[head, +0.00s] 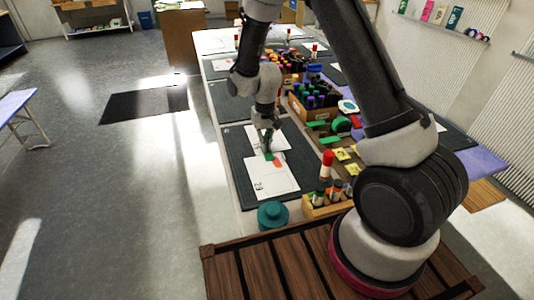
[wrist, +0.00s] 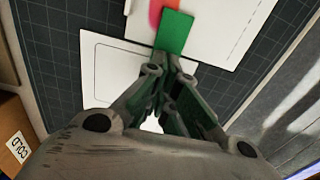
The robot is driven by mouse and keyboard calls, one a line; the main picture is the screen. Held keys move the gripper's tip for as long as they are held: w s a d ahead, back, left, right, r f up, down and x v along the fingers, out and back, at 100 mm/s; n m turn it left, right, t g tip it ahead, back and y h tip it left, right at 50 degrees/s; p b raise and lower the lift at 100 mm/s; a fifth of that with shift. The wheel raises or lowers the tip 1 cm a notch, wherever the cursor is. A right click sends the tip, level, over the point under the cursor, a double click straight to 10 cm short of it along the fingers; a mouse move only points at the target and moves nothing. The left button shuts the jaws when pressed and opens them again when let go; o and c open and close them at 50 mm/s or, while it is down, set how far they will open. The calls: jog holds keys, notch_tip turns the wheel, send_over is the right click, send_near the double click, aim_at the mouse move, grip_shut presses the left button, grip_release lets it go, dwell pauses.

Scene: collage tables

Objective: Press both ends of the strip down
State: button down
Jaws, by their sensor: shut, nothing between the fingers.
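A green strip (wrist: 175,32) lies with its upper part on a white sheet (wrist: 225,22) that also bears pink and orange shapes. Its lower end reaches toward a second white sheet (wrist: 100,80) with a printed rounded outline. The same strip shows in the head view as a small green patch (head: 270,157) by the fingertips. My gripper (head: 267,150) points down over the sheets, shut and empty. In the wrist view its fingertips (wrist: 171,70) are close to the strip's near end and partly hide it. I cannot tell whether they touch it.
Both sheets lie on a dark gridded cutting mat (head: 240,165). A teal round pot (head: 271,215) stands at the mat's near edge. To the right are a wooden tray of glue sticks (head: 322,205), yellow notes (head: 345,155) and a box of markers (head: 315,98).

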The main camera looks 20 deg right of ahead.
jog(key=shift+r, duration=3.55)
jog(key=r, duration=0.1)
send_over(269, 157)
jog(key=shift+s+f, duration=0.1)
jog(key=shift+f, duration=2.95)
jog(key=shift+f, duration=1)
